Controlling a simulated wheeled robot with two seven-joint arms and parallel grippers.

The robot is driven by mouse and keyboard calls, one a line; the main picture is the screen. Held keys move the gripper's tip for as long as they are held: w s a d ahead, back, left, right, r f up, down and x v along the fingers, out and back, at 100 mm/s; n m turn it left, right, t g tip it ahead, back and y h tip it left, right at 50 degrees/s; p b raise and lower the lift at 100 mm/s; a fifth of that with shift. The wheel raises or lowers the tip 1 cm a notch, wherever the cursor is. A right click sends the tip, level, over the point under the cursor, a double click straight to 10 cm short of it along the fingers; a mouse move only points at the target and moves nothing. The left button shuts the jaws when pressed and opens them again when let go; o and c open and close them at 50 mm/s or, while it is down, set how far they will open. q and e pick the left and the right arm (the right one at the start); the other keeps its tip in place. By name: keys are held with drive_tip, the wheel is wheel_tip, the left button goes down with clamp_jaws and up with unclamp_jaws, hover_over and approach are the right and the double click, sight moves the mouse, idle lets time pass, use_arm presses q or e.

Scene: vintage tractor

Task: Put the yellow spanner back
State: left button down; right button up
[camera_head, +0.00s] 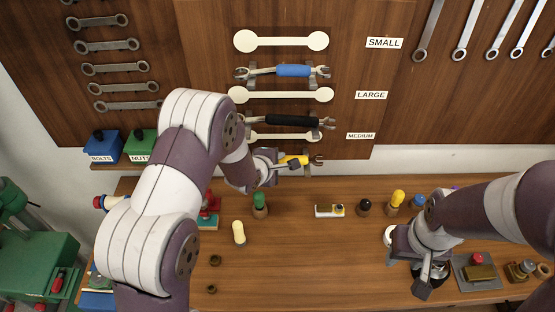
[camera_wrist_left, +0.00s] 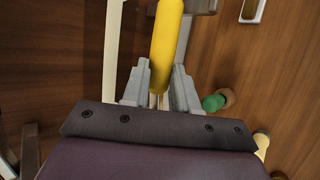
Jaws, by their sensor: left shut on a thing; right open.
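The yellow spanner (camera_head: 296,160) is level, in front of the lower edge of the wooden tool board (camera_head: 345,70). My left gripper (camera_head: 278,161) is shut on its yellow handle, also seen in the left wrist view (camera_wrist_left: 167,45). A grey bracket shows by its right end; whether the spanner rests on it I cannot tell. White spanner outlines are labelled SMALL (camera_head: 280,41), LARGE (camera_head: 280,95) and MEDIUM (camera_head: 262,136), the last partly hidden. A blue spanner (camera_head: 293,71) and a black spanner (camera_head: 292,121) hang on the board. My right gripper (camera_head: 430,278) is open over the bench.
The wooden bench (camera_head: 320,260) has a clear middle. Blue (camera_head: 103,147) and green (camera_head: 140,146) bins are at left.

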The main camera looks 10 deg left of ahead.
use_arm(q)
drive_tip(key=shift+w, duration=0.2)
drive_tip(key=shift+s, duration=0.2)
drive_tip(key=shift+f, duration=0.15)
drive_tip(key=c, duration=1)
unclamp_jaws()
drive_tip(key=shift+o, duration=1.1)
drive_tip(key=shift+w, duration=0.15)
